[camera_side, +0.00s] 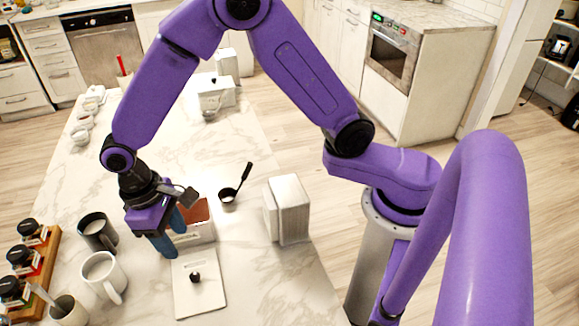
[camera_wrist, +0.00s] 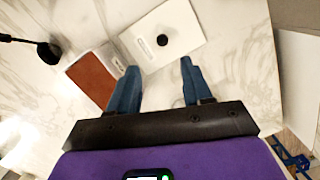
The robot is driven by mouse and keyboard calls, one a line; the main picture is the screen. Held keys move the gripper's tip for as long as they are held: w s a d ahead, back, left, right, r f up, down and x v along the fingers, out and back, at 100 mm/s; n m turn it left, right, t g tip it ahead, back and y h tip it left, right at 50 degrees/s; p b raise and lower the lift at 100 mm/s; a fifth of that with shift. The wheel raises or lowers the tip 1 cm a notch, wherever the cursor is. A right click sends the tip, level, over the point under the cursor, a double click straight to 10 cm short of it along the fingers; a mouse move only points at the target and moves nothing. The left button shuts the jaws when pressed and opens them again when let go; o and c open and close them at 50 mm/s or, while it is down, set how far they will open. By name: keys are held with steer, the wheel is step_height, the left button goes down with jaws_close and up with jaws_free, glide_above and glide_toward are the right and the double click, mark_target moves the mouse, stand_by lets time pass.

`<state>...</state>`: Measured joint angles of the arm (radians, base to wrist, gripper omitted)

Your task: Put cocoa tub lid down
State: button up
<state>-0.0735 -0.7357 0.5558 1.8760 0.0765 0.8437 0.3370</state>
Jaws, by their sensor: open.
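The cocoa tub lid (camera_side: 205,295) is a flat white rectangular plate with a black knob (camera_side: 195,277). It lies knob up on the marble counter, in front of the tub, and also shows in the wrist view (camera_wrist: 182,22). The white cocoa tub (camera_side: 200,236) stands uncovered with brown cocoa inside; in the wrist view it is left of the lid (camera_wrist: 92,76). My gripper (camera_side: 172,236) is open and empty, with its blue fingers pointing down beside the tub. In the wrist view the knob is beyond and between the fingertips (camera_wrist: 160,68), apart from them.
A dark mug (camera_side: 98,232) and a white mug (camera_side: 103,275) stand left of the lid. A wooden rack of jars (camera_side: 40,270) is at the far left. A small cup with a black scoop (camera_side: 229,197) and white boxes (camera_side: 288,210) stand right of the tub.

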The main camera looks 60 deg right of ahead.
steer(key=s+d+r+n, duration=0.4)
steer(key=s+d+r, duration=0.1)
steer(key=s+d, duration=0.5)
steer(key=s+d+r+n+t+y, duration=0.1)
steer(key=s+d+r+n, duration=0.2)
steer(key=s+d, duration=0.7)
step_height(320, 180, up, 2)
steer(key=shift+d+r+n+t, duration=0.1)
steer(key=shift+d+n+t, duration=0.25)
steer(key=shift+d, duration=0.4)
